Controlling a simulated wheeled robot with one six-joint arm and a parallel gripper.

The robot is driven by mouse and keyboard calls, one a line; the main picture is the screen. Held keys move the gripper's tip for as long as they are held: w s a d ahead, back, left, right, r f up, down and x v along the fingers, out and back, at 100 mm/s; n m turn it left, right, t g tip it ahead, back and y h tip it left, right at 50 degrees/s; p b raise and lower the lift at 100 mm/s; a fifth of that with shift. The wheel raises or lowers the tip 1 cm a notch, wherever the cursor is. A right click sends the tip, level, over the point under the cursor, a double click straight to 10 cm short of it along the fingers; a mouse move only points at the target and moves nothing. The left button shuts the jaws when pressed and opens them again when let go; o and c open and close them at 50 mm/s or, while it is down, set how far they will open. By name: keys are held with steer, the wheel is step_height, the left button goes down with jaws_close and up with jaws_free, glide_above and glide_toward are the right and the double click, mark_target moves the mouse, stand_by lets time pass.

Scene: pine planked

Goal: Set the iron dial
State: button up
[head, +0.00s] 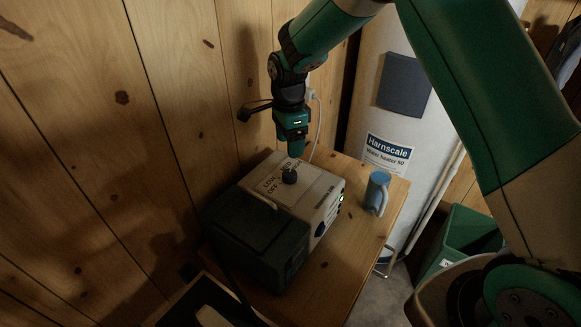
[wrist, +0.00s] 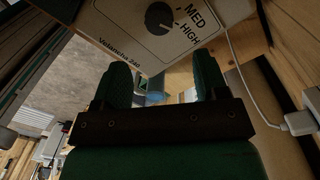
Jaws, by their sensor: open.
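The dial (head: 289,176) is a dark round knob on the pale top panel of a box-shaped unit (head: 322,196). OFF, LOW and other labels are printed around it. In the wrist view the dial (wrist: 159,17) shows near the top edge, with MED and HIGH beside it. Where its pointer stands I cannot tell for sure. My gripper (head: 296,151) points down just above the dial in the head view. In the wrist view its two green fingers (wrist: 161,68) are apart with nothing between them. They appear clear of the dial.
A dark block (head: 255,240) adjoins the unit on the wooden table (head: 347,255). A blue mug (head: 376,191) stands right of the unit. A white water heater (head: 385,125) and a green bin (head: 470,235) are beyond. The plank wall (head: 170,110) rises close on the left.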

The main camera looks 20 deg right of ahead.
mark_target(291, 172)
steer(key=f, duration=0.3)
steer(key=f+p, duration=0.1)
steer(key=f, duration=0.2)
steer(key=f+p, duration=0.1)
steer(key=f, duration=0.2)
steer(key=shift+s+f, duration=0.3)
steer(key=c, duration=0.9)
